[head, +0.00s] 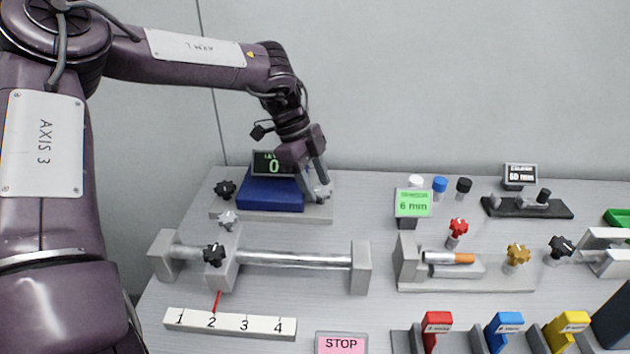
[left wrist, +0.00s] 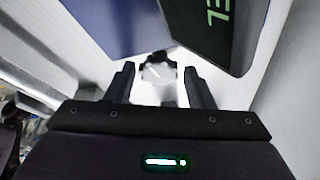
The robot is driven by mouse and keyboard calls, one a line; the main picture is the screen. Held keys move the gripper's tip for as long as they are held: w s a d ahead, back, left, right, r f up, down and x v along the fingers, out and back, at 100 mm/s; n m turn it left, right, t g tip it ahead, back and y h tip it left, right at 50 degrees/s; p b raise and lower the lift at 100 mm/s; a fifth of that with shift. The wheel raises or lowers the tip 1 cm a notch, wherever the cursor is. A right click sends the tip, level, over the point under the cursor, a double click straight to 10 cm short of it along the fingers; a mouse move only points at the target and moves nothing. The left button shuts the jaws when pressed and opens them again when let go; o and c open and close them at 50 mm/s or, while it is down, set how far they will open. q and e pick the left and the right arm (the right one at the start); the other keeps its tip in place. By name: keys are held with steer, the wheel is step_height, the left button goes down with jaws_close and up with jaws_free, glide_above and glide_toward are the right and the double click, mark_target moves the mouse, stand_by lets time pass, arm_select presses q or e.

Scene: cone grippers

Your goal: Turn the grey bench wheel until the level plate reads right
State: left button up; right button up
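The blue level plate (head: 270,193) sits on a grey base at the back left. Its dark display (head: 273,163) shows a green 0; the small word above it is partly hidden. My left gripper (head: 318,190) points down at the plate's right end, beside a grey wheel (head: 323,195) that it partly hides. In the left wrist view the fingers (left wrist: 160,85) stand open, one on each side of the pale grey wheel (left wrist: 158,72), which lies between or just beyond the fingertips. I cannot tell whether they touch it. The right gripper is out of view.
A black knob (head: 225,189) is left of the plate. In front stands a rail (head: 295,259) with a slider whose red pointer (head: 216,301) is near 2 on a scale. Knobs, clamps and coloured blocks fill the right side. A wall stands close behind.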

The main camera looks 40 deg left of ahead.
arm_select(q)
steer(key=v, duration=0.7)
steer(key=shift+a+r, duration=0.2)
steer(key=shift+r, duration=0.15)
stand_by(0.4)
